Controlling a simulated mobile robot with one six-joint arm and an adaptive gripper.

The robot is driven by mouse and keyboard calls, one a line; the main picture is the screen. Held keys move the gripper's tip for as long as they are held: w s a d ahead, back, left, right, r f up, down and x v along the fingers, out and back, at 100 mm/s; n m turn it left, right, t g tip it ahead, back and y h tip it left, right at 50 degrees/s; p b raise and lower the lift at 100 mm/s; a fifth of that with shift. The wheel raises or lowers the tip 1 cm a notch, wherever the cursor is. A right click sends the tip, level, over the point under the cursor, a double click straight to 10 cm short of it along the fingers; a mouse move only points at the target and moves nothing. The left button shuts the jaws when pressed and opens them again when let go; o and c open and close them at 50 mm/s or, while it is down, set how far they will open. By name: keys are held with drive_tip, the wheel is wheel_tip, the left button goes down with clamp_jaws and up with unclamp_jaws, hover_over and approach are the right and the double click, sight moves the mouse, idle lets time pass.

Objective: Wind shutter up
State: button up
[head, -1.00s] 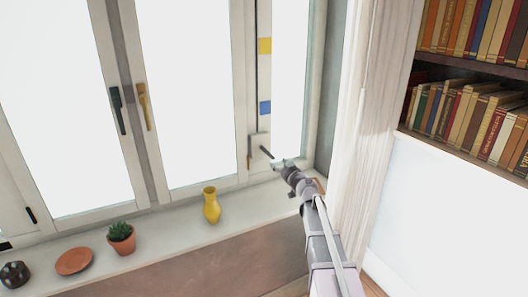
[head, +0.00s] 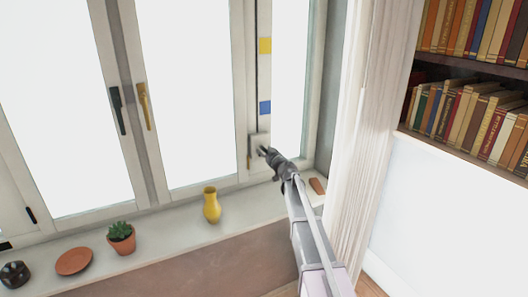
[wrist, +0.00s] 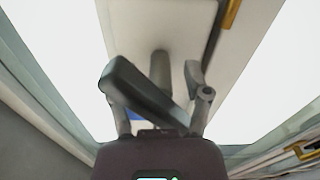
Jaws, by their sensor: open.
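The crank plate (head: 260,139) is a pale box low on the narrow frame post, below the blue square. My gripper (head: 265,152) is in front of it and hides most of the dark crank. In the wrist view the crank (wrist: 148,95) is a dark bar slanting across the open space of my gripper (wrist: 160,88), with a grey shaft behind it. The fingers are open; the right one shows, the left one is mostly hidden by the bar. I cannot tell whether they touch the crank. The shutter itself is not clearly seen; the panes are plain white.
A yellow square (head: 265,46) and a blue square (head: 265,107) sit on the post beside a dark cord. The sill holds a yellow vase (head: 211,205), a potted plant (head: 121,238), a terracotta dish (head: 74,261) and a dark pot (head: 14,274). A pale curtain (head: 362,130) hangs right.

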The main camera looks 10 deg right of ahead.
drive_tip(key=shift+w, duration=0.1)
clamp_jaws()
drive_tip(key=shift+m, duration=0.4)
